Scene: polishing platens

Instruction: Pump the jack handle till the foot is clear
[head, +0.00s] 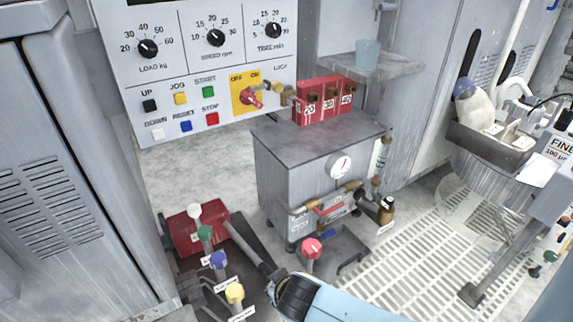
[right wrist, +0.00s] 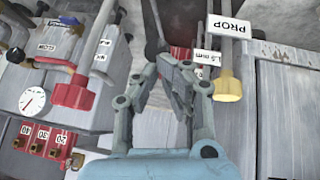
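The red jack (head: 187,233) sits on the floor at lower left in the head view, behind a row of knobbed levers. Its dark bar-like handle (head: 246,249) slants down and right toward my right arm. In the right wrist view my right gripper (right wrist: 175,70) has its two fingers drawn close together, with the dark handle (right wrist: 151,28) running between them. It looks closed on the handle; the exact contact is partly hidden by the fingers. I cannot make out the foot or its clearance. My left gripper is not in view.
Levers with white, green, blue and yellow (head: 235,293) knobs stand close left of the handle. A red-knobbed lever (head: 311,248) stands to its right. A grey cabinet with a gauge (head: 340,166) stands behind. White floor grating (head: 400,260) lies at right.

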